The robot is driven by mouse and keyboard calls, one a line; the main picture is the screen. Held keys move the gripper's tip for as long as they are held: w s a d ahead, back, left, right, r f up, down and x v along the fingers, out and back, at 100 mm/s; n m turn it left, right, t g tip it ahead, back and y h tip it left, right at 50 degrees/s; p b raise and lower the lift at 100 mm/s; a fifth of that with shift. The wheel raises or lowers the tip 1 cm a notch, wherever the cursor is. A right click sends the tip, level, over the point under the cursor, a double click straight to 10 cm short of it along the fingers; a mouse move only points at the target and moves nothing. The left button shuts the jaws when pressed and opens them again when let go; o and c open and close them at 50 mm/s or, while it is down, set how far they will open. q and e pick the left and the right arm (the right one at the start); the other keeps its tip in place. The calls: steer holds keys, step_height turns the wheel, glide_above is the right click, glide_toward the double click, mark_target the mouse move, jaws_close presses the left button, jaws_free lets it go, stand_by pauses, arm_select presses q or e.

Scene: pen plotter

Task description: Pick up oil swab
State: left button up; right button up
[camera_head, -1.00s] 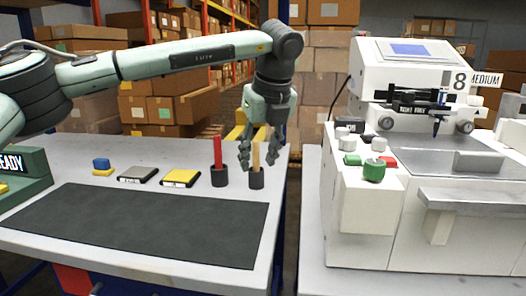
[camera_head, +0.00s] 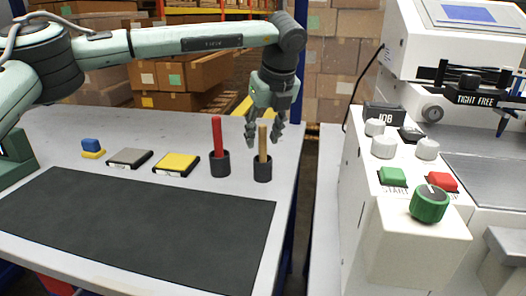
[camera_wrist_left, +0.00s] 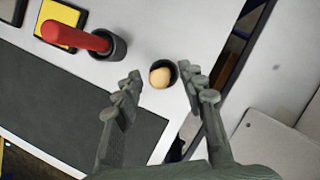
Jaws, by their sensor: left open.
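Two sticks stand upright in small dark cups near the table's right end. One is a thick red stick (camera_head: 217,137), the other a tan stick (camera_head: 262,143); I cannot tell which is the oil swab. My left gripper (camera_head: 264,141) is open and points down over the tan stick, its fingertips on either side of the upper part. In the left wrist view, the tan stick's rounded top (camera_wrist_left: 160,77) shows end-on between the open fingers (camera_wrist_left: 162,88), with clear space on both sides. The red stick (camera_wrist_left: 76,36) is to the upper left there.
A yellow pad (camera_head: 177,162), a grey pad (camera_head: 130,156) and a small blue-and-yellow block (camera_head: 91,146) lie left of the cups. A dark mat (camera_head: 140,226) covers the table's front. A white machine (camera_head: 420,245) with knobs stands across a gap at right.

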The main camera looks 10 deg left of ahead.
arm_select(q)
steer(key=shift+x, duration=0.9)
arm_select(e)
steer(key=shift+f, duration=0.2)
arm_select(q)
steer(key=shift+c, duration=0.4)
jaws_close()
arm_select(e)
steer(key=shift+w, duration=0.1)
arm_select(q)
steer(key=shift+r, duration=0.15)
steer(key=shift+r, duration=0.25)
step_height(320, 180, up, 9)
steer(key=shift+d+f+b, duration=0.1)
steer(key=shift+f+b, duration=0.1)
steer(key=shift+b, duration=0.15)
steer(key=shift+r, duration=0.4)
arm_select(e)
steer(key=shift+s+d+r, duration=0.1)
steer(key=shift+s+r, duration=0.2)
steer(key=shift+r, duration=0.5)
